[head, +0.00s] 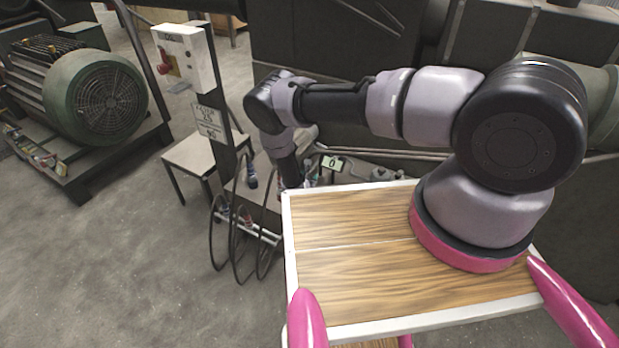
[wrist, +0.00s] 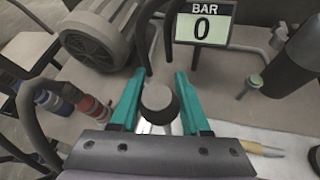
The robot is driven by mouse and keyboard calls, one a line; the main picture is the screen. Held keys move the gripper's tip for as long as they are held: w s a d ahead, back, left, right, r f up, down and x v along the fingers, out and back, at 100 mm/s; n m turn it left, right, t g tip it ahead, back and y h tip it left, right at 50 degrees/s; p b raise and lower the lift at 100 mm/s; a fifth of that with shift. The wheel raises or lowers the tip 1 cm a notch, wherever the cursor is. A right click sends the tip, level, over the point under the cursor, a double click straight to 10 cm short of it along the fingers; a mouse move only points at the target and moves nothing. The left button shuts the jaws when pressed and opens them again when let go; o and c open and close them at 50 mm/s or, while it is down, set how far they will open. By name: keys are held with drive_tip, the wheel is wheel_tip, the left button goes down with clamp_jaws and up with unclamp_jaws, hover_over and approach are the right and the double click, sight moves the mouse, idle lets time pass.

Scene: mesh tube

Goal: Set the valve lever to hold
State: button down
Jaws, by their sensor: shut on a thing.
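The valve lever shows in the wrist view as a dark round knob (wrist: 158,96) on a pale metal stem, most of which is hidden by my gripper. My gripper (wrist: 157,88) has its teal fingers on both sides of the knob and is shut on it. The valve body and any position marks are hidden. In the head view my arm reaches down behind the wooden top, and its end and the lever cannot be made out clearly. A pressure display (wrist: 204,24) reading BAR 0 stands just beyond the fingers. It also shows in the head view (head: 332,163).
Red and blue hose fittings (wrist: 91,106) and black hoses lie left of my gripper. A dark cylinder (wrist: 295,62) stands to the right. A yellow-handled tool (wrist: 262,148) lies at lower right. A green motor (head: 105,98) stands at far left, with open floor before it.

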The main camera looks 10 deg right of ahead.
drive_tip(key=shift+w+d, duration=0.1)
drive_tip(key=shift+w, duration=0.05)
drive_tip(key=shift+c, duration=1.9)
unclamp_jaws()
drive_tip(key=v, duration=1)
drive_tip(key=shift+s+r, duration=0.25)
drive_tip(key=shift+s, duration=0.05)
